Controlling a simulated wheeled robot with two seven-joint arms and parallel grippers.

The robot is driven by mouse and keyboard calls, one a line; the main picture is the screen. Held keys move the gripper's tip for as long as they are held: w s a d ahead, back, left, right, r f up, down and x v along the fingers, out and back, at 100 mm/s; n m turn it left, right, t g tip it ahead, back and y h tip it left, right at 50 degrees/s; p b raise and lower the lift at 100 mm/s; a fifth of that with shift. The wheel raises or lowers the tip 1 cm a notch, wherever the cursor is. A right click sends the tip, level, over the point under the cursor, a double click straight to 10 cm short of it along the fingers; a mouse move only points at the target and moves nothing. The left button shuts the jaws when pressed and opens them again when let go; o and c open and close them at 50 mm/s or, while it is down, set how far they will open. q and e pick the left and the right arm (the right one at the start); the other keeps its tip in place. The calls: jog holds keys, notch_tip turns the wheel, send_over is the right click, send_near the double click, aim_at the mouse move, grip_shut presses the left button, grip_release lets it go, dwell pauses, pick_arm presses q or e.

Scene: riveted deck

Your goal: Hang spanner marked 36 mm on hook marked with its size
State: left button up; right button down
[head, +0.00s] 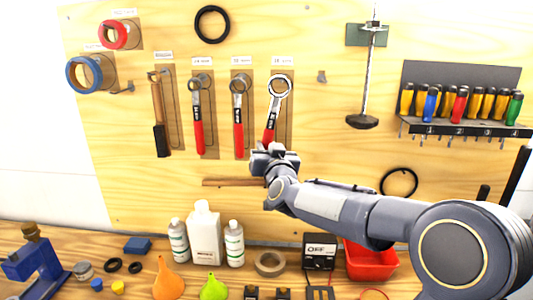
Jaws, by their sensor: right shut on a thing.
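A spanner with a red handle and a steel ring head (279,87) is upright, slightly tilted, in front of the rightmost spanner outline on the wooden board. My right gripper (272,152) is shut on the lower end of its red handle. The ring overlaps the top of the outline, below a small white label (283,61). I cannot tell whether the ring is around the hook, and the size marks are too small to read. Two similar red-handled spanners (198,130) and (238,132) hang to the left under their own labels. My left gripper is out of view.
A hammer (159,125) hangs left of the spanners. A screwdriver rack (465,127) and a long metal tool (368,75) are to the right. A wooden strip (232,182) lies below the spanners. Bottles (206,235), funnels and a red bin (370,262) stand on the bench.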

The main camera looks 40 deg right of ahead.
jog(key=w+d+f+b, duration=0.1)
jog(key=w+d+b, duration=0.2)
jog(key=w+d, duration=0.2)
jog(key=shift+w, duration=0.55)
dwell(0.4)
jog(key=shift+d+f, duration=0.1)
dwell(0.5)
jog(key=c, duration=1.1)
grip_release()
jog(key=shift+c, duration=0.2)
jog(key=shift+f, duration=0.1)
